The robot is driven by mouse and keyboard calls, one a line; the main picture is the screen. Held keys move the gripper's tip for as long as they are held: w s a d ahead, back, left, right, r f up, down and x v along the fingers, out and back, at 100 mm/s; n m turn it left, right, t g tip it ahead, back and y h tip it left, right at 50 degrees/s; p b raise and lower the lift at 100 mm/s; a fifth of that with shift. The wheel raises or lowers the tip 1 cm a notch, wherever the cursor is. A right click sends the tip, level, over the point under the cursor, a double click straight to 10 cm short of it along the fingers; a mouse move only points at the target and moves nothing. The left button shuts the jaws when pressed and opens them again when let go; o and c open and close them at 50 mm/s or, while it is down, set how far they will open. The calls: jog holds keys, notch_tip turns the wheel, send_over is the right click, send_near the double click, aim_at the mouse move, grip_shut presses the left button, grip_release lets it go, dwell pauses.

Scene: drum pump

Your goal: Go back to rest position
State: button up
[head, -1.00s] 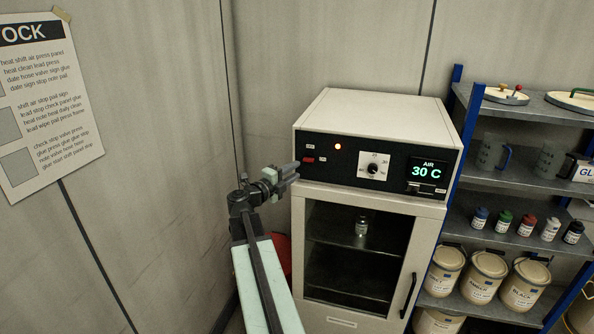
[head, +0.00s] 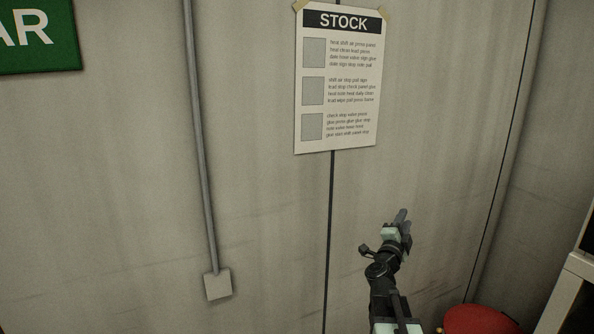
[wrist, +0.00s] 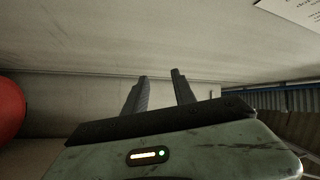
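My gripper (head: 402,214) is raised in front of the grey wall at the lower right of the head view, pointing up. In the wrist view its two dark fingers (wrist: 161,78) stand apart with an empty gap between them. Nothing is held. The wall lies beyond the fingertips.
A red rounded object (head: 485,320) is low to the right of my arm; a red shape also shows at the wrist view's left edge. The pale cabinet edge (head: 570,285) is at far right. A STOCK notice (head: 340,85) and a conduit (head: 200,150) are on the wall.

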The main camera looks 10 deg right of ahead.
jog(key=w+a+f+n+t+y+b, duration=0.1)
jog(key=w+a+f+n+y, duration=0.1)
jog(key=a+f+n+y, duration=0.35)
jog(key=w+a+f+n+y+b, duration=0.1)
jog(key=a+f+n+y, duration=0.1)
jog(key=a, duration=0.6)
jog(key=w+a+f+n+t+y+b, duration=0.1)
jog(key=w+a+f+n+y+b, duration=0.2)
jog(key=a, duration=0.4)
jog(key=s+a+f+n+g+y, duration=0.5)
jog(key=a+f+n, duration=0.2)
jog(key=a+f, duration=0.3)
jog(key=s+a+f+n+g, duration=0.2)
jog(key=s+f+g, duration=0.15)
jog(key=f, duration=0.25)
jog(key=s+d+f+g+h, duration=0.1)
jog(key=s+d+f+g, duration=0.1)
jog(key=s, duration=0.4)
jog(key=s+d+f+n+g+h, duration=0.1)
jog(key=s+d+f+g, duration=0.1)
jog(key=s+f+g, duration=0.2)
jog(key=s+d+f+g+h, duration=0.1)
jog(key=s+d+f+g, duration=0.1)
jog(key=s, duration=0.7)
jog(key=shift+s+f+n+g+b, duration=0.15)
jog(key=shift+f+n+g+b, duration=0.3)
jog(key=shift+g, duration=0.3)
